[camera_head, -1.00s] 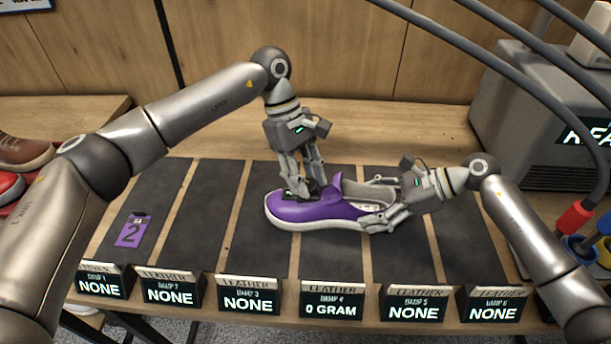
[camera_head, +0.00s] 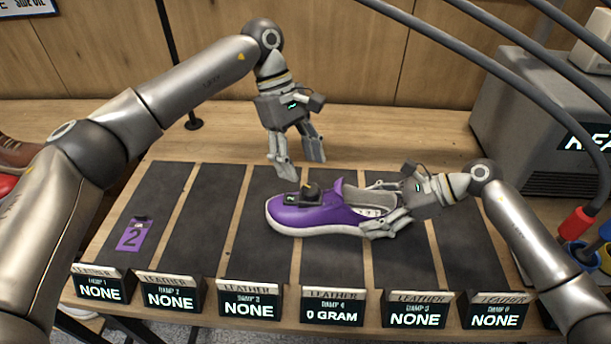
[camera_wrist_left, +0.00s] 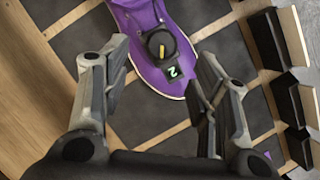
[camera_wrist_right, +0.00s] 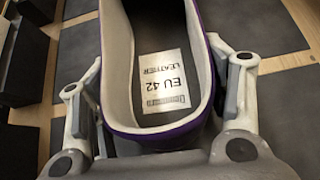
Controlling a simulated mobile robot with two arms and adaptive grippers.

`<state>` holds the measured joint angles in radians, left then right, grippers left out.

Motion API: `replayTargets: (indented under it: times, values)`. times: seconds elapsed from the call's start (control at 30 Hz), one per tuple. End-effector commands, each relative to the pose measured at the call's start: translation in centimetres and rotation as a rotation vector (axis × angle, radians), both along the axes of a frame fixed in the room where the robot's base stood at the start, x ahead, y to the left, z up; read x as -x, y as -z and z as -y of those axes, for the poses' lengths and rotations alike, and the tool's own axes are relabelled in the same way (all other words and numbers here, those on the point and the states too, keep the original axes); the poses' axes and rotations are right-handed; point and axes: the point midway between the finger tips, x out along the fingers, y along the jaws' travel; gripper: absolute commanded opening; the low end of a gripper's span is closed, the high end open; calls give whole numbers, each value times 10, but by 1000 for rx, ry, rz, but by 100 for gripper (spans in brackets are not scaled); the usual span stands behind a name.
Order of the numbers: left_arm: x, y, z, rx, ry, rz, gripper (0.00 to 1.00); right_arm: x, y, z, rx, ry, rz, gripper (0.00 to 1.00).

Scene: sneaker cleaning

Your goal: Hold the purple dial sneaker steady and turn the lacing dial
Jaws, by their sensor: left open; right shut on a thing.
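The purple sneaker (camera_head: 318,215) with a white sole lies upright on the dark mats, toe to the left. It also shows in the left wrist view (camera_wrist_left: 140,30) and, heel end, in the right wrist view (camera_wrist_right: 196,100). The black lacing dial (camera_head: 309,192) sits on its top; the left wrist view shows the dial (camera_wrist_left: 161,45) with a yellow mark beside a small display reading 2. My left gripper (camera_head: 301,166) is open and empty, behind and above the dial, apart from it. My right gripper (camera_head: 378,217) is shut on the sneaker's heel, a finger on each side.
Dark mat strips (camera_head: 210,215) cover the wooden table. A row of display signs (camera_head: 332,306) lines the front edge; one reads 0 GRAM. A purple tag marked 2 (camera_head: 132,237) lies on the left. A grey machine (camera_head: 535,120) with hoses stands at right.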

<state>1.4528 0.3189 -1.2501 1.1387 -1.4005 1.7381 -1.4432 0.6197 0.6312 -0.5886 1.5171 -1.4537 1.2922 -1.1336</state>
Motion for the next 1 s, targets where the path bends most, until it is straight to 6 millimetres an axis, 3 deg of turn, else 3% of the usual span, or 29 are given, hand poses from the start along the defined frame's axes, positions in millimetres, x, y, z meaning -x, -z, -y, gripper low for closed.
replayTargets:
  times: [0.1, 0.33, 0.8, 0.83, 1.0]
  values:
    - [-7, -25, -7, -1, -2, 2, 55, 0, 1, 0, 1, 0, -1, 36]
    - [-15, -54, -16, 0, 1, 0, 55, 0, 1, 0, 1, 0, -1, 36]
    - [-16, -60, -19, -1, 0, -1, 55, 1, 1, 0, 1, -1, -1, 36]
    - [-16, -60, -19, -1, 0, -1, 55, 1, 1, 0, 1, -1, -1, 70]
    - [-16, -60, -19, -1, 0, -1, 55, 0, 1, 0, 1, -1, -1, 92]
